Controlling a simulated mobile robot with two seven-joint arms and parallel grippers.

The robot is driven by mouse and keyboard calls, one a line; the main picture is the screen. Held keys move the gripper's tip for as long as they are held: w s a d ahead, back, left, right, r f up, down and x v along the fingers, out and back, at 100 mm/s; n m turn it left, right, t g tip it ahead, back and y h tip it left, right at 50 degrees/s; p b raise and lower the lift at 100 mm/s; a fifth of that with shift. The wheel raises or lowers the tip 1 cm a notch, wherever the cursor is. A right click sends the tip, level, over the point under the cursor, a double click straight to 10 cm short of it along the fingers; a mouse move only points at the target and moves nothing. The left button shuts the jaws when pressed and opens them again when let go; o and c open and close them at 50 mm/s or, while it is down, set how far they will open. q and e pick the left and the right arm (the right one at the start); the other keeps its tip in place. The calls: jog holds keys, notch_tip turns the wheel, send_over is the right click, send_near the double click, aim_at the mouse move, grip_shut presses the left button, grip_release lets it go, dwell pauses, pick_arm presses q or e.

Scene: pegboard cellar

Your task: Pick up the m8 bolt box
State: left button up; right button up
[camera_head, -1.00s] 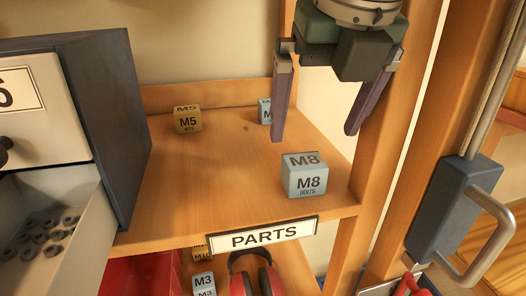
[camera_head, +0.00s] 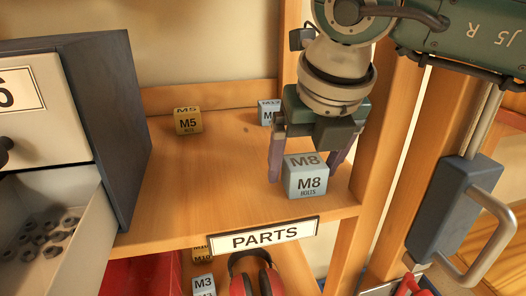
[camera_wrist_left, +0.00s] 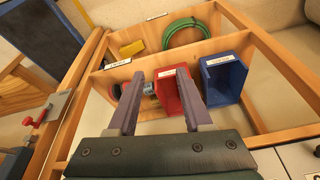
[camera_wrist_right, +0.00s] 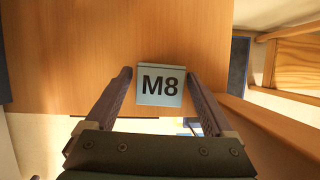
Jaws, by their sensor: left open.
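The M8 bolt box (camera_head: 304,182), a light blue-grey cube labelled M8 BOLTS, sits upright near the front right of the wooden shelf. My right gripper (camera_head: 305,168) is lowered just behind and above it, pointing down. In the right wrist view the box (camera_wrist_right: 160,86) shows its top between the two open fingertips (camera_wrist_right: 159,75), with narrow gaps beside it; firm contact does not show. My left gripper (camera_wrist_left: 161,73) shows only in the left wrist view, open and empty, facing a shelf with bins.
A yellow M5 box (camera_head: 187,122) and another light blue box (camera_head: 269,114), partly hidden, stand further back. A wooden post (camera_head: 377,150) rises close on the right. A dark cabinet (camera_head: 112,120) with an open drawer is left. The shelf middle is clear.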

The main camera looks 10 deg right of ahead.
grip_shut()
dwell(0.5)
